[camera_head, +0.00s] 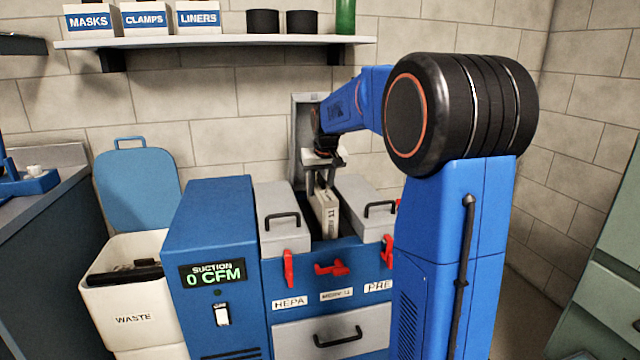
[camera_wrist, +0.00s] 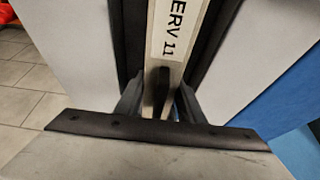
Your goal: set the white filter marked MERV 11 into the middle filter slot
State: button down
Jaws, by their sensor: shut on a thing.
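The white MERV 11 filter (camera_head: 326,210) stands upright at the open middle slot (camera_head: 318,229) of the blue filter cabinet, its lower part hidden below the slot's edge. My gripper (camera_head: 322,182) is above it and shut on its top edge. In the wrist view, both fingers of my gripper (camera_wrist: 160,100) close on the filter (camera_wrist: 170,60), and its label ends in "ERV 11". Dark slot walls show on both sides of the filter. How deep the filter sits is hidden. The middle slot's lid (camera_head: 308,110) stands raised behind.
Grey lids with black handles cover the HEPA slot (camera_head: 283,217) on the left and the PRE slot (camera_head: 365,206) on the right. Red latches (camera_head: 332,268) line the cabinet front. A waste bin (camera_head: 136,290) stands at left, and a shelf (camera_head: 215,42) hangs above. The display reads 0 CFM.

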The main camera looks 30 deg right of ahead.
jog(key=shift+s+a+f, duration=0.1)
jog(key=shift+s+f, duration=0.1)
jog(key=shift+f, duration=1.45)
jog(key=shift+s+f, duration=0.15)
jog(key=shift+f, duration=1.5)
jog(key=shift+s+a+f, duration=0.1)
jog(key=shift+s+f, duration=0.1)
jog(key=shift+f, duration=1.45)
jog(key=c, duration=1.2)
grip_release()
jog(key=shift+o, duration=0.5)
jog(key=shift+t, duration=0.3)
jog(key=v, duration=0.6)
jog(key=w+v, duration=0.1)
jog(key=v, duration=1.2)
jog(key=shift+w+d+r, duration=0.1)
jog(key=shift+w+r, duration=0.15)
jog(key=shift+r, duration=0.35)
jog(key=shift+s+r, duration=0.1)
jog(key=shift+r, duration=2.65)
